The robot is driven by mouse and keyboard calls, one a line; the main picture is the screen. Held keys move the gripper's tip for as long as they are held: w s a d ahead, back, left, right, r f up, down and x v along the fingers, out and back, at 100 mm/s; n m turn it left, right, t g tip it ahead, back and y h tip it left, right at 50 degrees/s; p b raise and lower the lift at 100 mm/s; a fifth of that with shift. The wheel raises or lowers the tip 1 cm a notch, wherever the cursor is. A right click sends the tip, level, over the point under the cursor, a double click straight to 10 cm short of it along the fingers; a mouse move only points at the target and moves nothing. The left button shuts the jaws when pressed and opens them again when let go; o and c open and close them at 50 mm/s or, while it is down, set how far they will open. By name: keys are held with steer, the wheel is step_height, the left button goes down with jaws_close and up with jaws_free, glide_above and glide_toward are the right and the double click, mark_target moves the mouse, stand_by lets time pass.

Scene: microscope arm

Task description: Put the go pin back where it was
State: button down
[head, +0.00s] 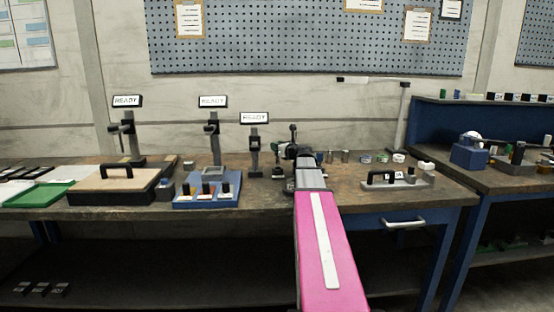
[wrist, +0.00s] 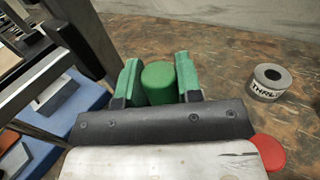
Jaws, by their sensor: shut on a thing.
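My gripper (wrist: 156,66) is shut on a green cylinder, which looks like the go pin (wrist: 158,82). The cylinder sits between the two green finger pads, and its round end shows in the wrist view. Its lower part is hidden by the gripper body. A grey rack (head: 408,184) with dark blocks and a small white label stands to the right of my arm. I cannot tell which spot is the pin's own.
A grey lettered ring (wrist: 268,82) and a red round piece (wrist: 268,153) lie right of the gripper. A blue tray (head: 205,203) with dark blocks stands left. Upright READY stands (head: 215,148) line the back. Small cylinders stand behind right.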

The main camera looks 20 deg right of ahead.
steer(key=shift+f, duration=2.35)
steer(key=c, duration=0.8)
jaws_free()
steer(key=shift+f, duration=0.1)
steer(key=shift+s, duration=0.2)
steer(key=v, duration=1.1)
steer(key=shift+s+d, duration=0.1)
steer(key=shift+s, duration=0.2)
